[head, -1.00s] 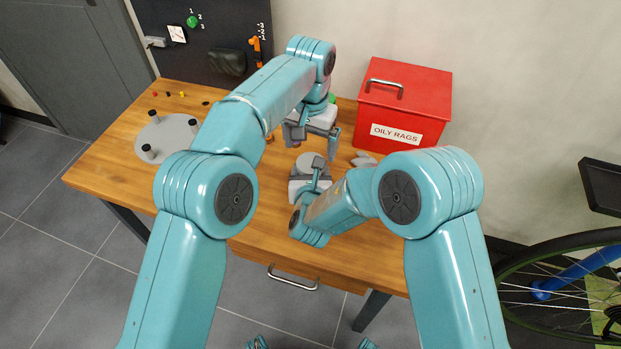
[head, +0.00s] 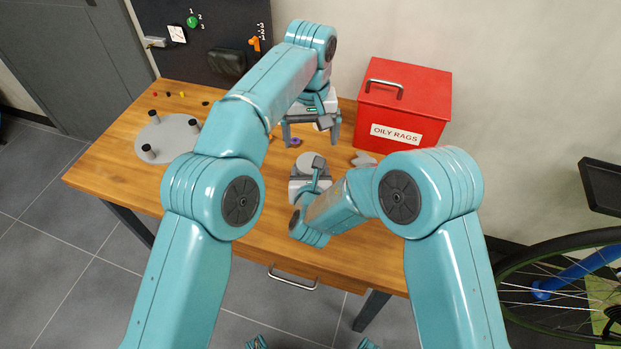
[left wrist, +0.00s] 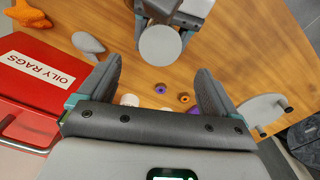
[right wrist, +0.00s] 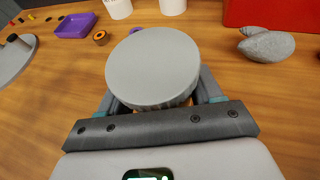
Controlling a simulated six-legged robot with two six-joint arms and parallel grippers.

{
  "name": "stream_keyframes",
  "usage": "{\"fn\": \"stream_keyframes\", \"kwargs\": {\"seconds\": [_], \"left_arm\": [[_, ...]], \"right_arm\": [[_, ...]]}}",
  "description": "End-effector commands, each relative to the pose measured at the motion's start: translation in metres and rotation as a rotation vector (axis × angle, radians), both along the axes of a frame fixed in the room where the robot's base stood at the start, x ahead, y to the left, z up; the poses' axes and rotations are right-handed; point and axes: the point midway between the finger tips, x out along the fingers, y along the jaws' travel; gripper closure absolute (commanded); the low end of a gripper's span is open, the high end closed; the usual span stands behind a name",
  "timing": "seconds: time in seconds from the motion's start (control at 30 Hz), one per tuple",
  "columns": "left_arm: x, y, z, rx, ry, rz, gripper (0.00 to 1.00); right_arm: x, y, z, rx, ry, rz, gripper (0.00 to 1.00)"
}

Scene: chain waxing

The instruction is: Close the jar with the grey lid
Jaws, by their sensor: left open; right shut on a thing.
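The grey lid (head: 311,160) is a flat round disc at my right gripper (head: 310,178), low over the table's middle. In the right wrist view the lid (right wrist: 153,66) covers the fingertips. A ribbed, paler edge shows just under its near rim, and whatever is below is hidden. It also shows in the left wrist view (left wrist: 160,45). My right gripper is shut on this lidded piece; I cannot tell whether the fingers grip the lid or a jar under it. My left gripper (head: 311,140) is open and empty, pointing down behind the lid, apart from it.
The red oily-rags box (head: 405,105) stands at the back right. A grey lumpy object (right wrist: 268,46) lies before it. Two white cylinders (right wrist: 118,8) (right wrist: 173,6), a purple tray (right wrist: 76,25) and small rings (right wrist: 101,38) lie beyond the lid. A grey disc with pegs (head: 168,138) is left.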

Motion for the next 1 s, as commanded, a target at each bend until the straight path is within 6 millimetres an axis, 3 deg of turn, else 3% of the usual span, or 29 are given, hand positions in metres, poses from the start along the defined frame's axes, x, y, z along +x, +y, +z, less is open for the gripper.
{"fn": "stream_keyframes", "kwargs": {"seconds": [0.5, 0.9, 1.0], "left_arm": [[0.000, 0.001, -0.070, 0.001, 0.002, 0.000, 0.08], [0.000, 0.001, -0.077, 0.000, 0.001, -0.001, 0.08], [0.000, 0.000, -0.077, 0.000, 0.000, -0.001, 0.40]], "right_arm": [[0.000, 0.000, 0.000, 0.000, -0.001, 0.000, 1.00], [0.000, 0.000, 0.000, 0.000, -0.001, 0.000, 1.00], [0.000, 0.000, 0.000, 0.000, -0.001, 0.000, 1.00]]}}
